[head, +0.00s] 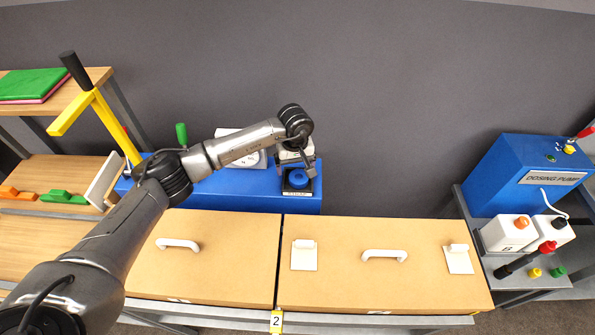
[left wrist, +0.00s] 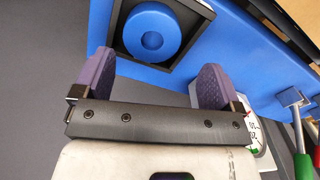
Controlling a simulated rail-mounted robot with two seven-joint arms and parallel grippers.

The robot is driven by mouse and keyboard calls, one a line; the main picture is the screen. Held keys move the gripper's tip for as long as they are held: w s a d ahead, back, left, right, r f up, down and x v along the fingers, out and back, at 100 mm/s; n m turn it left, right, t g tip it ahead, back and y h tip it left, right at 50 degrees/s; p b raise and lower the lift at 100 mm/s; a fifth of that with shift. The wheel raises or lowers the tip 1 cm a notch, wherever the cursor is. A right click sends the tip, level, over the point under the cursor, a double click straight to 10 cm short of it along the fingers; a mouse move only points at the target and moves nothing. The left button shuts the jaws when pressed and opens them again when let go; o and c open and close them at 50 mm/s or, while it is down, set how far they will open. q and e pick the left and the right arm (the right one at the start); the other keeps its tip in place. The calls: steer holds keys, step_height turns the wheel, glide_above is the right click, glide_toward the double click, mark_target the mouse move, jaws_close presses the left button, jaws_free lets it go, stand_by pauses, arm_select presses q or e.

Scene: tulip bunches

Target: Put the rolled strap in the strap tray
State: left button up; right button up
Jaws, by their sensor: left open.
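The rolled strap (head: 298,179) is a thick blue ring lying flat in the strap tray (head: 297,191), a small dark square tray on the blue bench. In the left wrist view the strap (left wrist: 152,33) sits inside the tray's black rim (left wrist: 116,28). My left gripper (head: 297,168) is over the tray in the head view and partly covers its far side. In the left wrist view its two purple fingers (left wrist: 156,62) are apart with nothing between them, and the strap lies beyond their tips. My right gripper is not in view.
A white dial device (head: 243,150) stands left of my gripper on the blue bench. A yellow lever with a black handle (head: 75,70) rises at the left. Tan drawers (head: 340,285) with white handles lie in front. A blue dosing pump (head: 525,175) stands at the right.

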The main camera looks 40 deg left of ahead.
mark_target(298, 175)
arm_select(q)
step_height(298, 175, up, 9)
steer(key=b, duration=0.1)
steer(key=shift+w+d+r, duration=0.15)
steer(key=shift+w+d, duration=0.1)
steer(key=shift+d, duration=0.1)
